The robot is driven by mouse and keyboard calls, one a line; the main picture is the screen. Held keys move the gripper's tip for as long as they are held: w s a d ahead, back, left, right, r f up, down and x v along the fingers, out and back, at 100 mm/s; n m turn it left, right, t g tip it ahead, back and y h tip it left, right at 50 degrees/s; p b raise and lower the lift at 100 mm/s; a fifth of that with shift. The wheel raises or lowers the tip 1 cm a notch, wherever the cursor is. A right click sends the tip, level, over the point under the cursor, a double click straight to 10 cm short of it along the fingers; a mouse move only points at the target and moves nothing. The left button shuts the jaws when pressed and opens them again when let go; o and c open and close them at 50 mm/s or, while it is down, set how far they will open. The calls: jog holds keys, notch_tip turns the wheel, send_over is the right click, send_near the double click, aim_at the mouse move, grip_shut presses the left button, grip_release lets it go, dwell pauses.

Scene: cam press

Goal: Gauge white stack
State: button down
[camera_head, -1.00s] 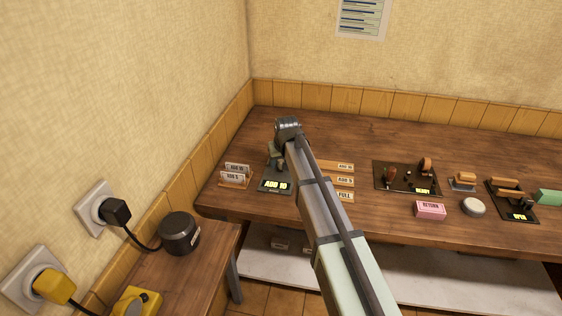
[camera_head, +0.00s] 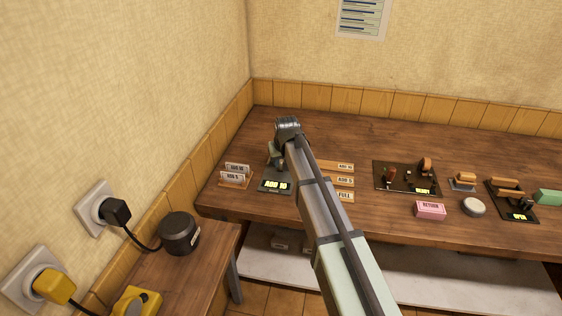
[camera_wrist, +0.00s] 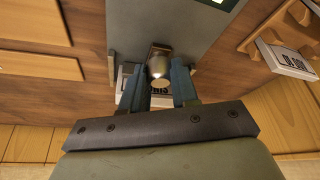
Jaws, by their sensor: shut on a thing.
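My gripper (camera_wrist: 157,82) is shut on a white labelled piece (camera_wrist: 162,101), which looks like the white stack; the lettering between the fingers is partly covered. A round metal spindle (camera_wrist: 158,66) of the gauge stands directly over the piece; I cannot tell whether they touch. The gauge's dark base (camera_head: 273,187) shows a lit "ADD 10" at its front in the head view. There, my gripper (camera_head: 276,158) is at the back of the gauge, and my arm hides its fingers and the piece.
Wooden strips (camera_head: 344,181) marked "ADD 10", "ADD 5" and "FULL" lie right. Further right are a "READY" station (camera_head: 391,186), a pink "RETURN" block (camera_head: 430,210) and an "OPEN" station (camera_head: 520,207).

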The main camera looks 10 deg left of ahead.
jog(key=shift+s, duration=0.1)
jog(key=s, duration=0.3)
jog(key=c, duration=0.9)
grip_release()
jog(key=shift+o, duration=0.2)
jog(key=shift+r, duration=0.15)
jog(key=v, duration=1.3)
jog(key=shift+r, duration=0.25)
jog(key=shift+d, duration=0.1)
